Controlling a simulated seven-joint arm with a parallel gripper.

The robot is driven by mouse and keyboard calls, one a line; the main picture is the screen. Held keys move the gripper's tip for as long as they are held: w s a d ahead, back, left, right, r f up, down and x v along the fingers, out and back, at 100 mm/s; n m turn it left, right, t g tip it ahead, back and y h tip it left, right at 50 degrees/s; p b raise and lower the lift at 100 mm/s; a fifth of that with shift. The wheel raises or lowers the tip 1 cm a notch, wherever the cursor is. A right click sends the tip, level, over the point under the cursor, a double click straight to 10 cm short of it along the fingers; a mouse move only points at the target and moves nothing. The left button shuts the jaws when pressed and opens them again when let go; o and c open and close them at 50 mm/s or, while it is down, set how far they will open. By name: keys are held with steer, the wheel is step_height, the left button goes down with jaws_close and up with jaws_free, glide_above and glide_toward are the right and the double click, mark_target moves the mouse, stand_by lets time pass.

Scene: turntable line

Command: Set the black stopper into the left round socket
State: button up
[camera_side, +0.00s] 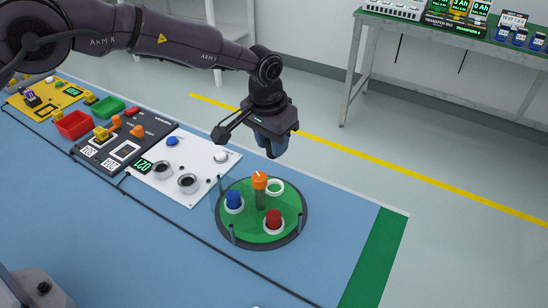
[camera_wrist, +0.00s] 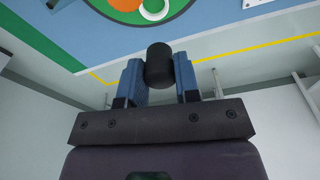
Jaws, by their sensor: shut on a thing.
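My gripper (camera_side: 272,150) is in the air above and behind the turntable in the side view. In the wrist view, its two blue fingers (camera_wrist: 159,72) are shut on the black stopper (camera_wrist: 158,60), a dark cylinder sticking out past the fingertips. In the side view the stopper is mostly hidden by the fingers.
The green turntable (camera_side: 243,226) carries blue (camera_side: 234,200), red (camera_side: 273,219) and orange-topped (camera_side: 259,180) pieces, with an empty white ring (camera_side: 275,187). Thin posts stand around it. A dark board (camera_side: 125,148) lies farther left.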

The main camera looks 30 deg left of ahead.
steer(key=s+a+n, duration=0.2)
steer(key=s+a, duration=0.1)
steer(key=a, duration=0.5)
steer(key=s+a+n, duration=0.2)
steer(key=s+a, duration=0.1)
steer(key=a, duration=0.4)
steer(key=shift+s+a+f+n+y, duration=0.1)
steer(key=shift+s+a+f+n, duration=0.35)
steer(key=shift+f, duration=0.75)
steer(key=shift+s+a+f+n+y, duration=0.1)
steer(key=shift+s+a+f+n, duration=0.1)
steer(key=shift+s+f, duration=0.75)
steer(key=shift+s+a+f+n+y, duration=0.1)
steer(key=shift+s+a+f+n, duration=0.25)
steer(key=shift+f, duration=1.05)
steer(key=shift+f, duration=1.1)
steer(key=o, duration=1)
steer(key=shift+c, duration=0.2)
steer(key=shift+d+r, duration=0.1)
